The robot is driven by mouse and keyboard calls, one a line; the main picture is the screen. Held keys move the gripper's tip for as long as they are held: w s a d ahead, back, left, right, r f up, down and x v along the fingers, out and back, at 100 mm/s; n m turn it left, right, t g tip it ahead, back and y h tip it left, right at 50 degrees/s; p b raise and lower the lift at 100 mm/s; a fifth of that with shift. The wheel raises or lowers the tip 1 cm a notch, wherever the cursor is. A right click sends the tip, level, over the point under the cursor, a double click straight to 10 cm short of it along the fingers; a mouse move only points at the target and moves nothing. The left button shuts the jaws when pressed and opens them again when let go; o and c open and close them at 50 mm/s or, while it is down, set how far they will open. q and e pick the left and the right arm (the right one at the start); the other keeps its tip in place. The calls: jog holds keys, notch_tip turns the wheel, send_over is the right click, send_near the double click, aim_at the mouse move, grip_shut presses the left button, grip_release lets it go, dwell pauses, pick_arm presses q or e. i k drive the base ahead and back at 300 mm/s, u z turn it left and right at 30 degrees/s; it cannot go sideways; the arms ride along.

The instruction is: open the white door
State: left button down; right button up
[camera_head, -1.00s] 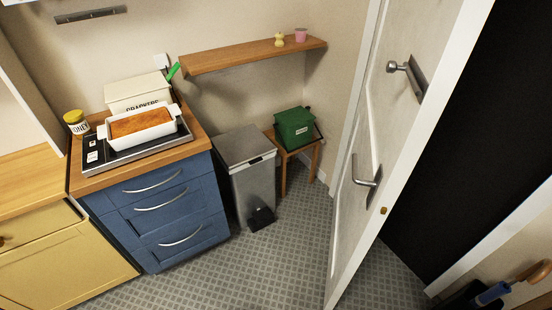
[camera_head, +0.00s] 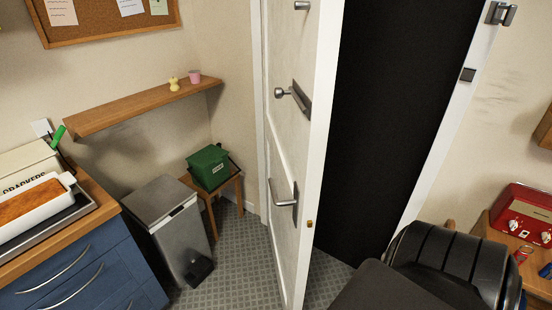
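The white door (camera_head: 292,140) stands ajar in the middle of the head view, with its edge toward me and a dark opening to its right. A metal lever handle (camera_head: 284,194) is on its left face. A metal fitting with a round knob (camera_head: 290,95) sits higher on the same face. The white frame post (camera_head: 445,130) stands right of the opening. Neither of my grippers is in view.
A grey bin (camera_head: 170,225), a stool with a green box (camera_head: 208,167) and a wooden shelf (camera_head: 150,105) are left of the door. A dark rounded shape fills the lower right. A red device (camera_head: 522,218) sits on wood at far right.

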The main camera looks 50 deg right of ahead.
aim_at(301, 40)
jog(key=u, duration=1)
jog(key=k, duration=1.85)
jog(key=z, duration=2.5)
jog(key=i, duration=0.5)
jog(key=z, duration=0.05)
